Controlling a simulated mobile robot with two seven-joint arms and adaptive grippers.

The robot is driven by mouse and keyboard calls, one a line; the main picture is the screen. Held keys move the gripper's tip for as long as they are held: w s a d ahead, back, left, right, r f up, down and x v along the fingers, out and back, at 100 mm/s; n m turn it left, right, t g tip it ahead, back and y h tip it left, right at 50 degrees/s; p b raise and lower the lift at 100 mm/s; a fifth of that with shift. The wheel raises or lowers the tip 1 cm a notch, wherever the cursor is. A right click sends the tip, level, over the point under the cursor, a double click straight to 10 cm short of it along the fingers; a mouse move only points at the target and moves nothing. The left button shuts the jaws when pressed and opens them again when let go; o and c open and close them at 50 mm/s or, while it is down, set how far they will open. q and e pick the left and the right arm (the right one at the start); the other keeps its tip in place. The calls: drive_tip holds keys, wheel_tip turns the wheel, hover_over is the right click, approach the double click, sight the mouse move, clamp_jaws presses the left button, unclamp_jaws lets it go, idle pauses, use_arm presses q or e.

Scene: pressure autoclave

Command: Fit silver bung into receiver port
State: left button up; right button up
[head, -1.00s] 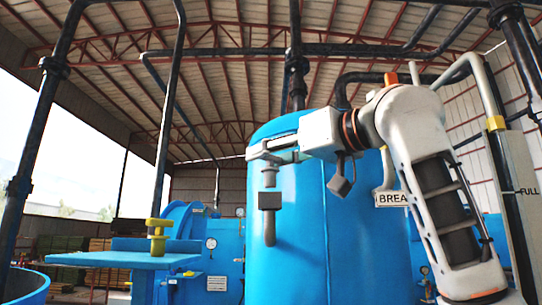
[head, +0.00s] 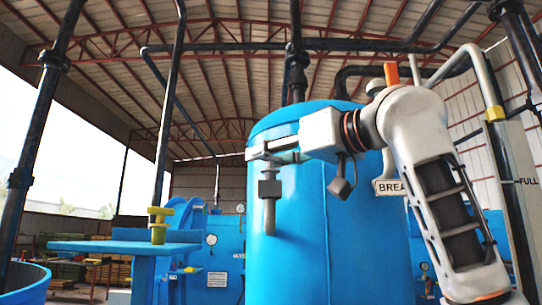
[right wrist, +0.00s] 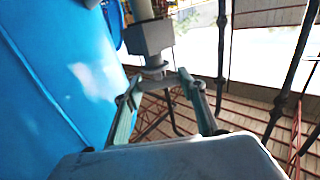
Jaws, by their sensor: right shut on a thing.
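My right gripper (head: 268,157) reaches in from the right in front of the blue tank and is shut on the silver bung (head: 269,174). The bung hangs upright below the fingers. Directly beneath it is the grey receiver port (head: 270,189), a block on top of a downward pipe. The bung's lower end meets the top of the block, and how deep it sits is hidden. In the right wrist view, the bung (right wrist: 154,71) shows between the fingertips (right wrist: 157,86), against the grey port block (right wrist: 146,38). My left gripper is not in view.
The blue tank (head: 285,235) stands close behind the port. A grey angled fitting (head: 341,187) and a sign (head: 390,187) are to its right. A blue stand (head: 110,245) at left carries a yellow piece (head: 158,233). Dark pipes run overhead.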

drive_tip(key=shift+f+b, duration=0.35)
drive_tip(key=shift+f, duration=0.35)
drive_tip(key=o, duration=1.2)
drive_tip(key=v, duration=1.2)
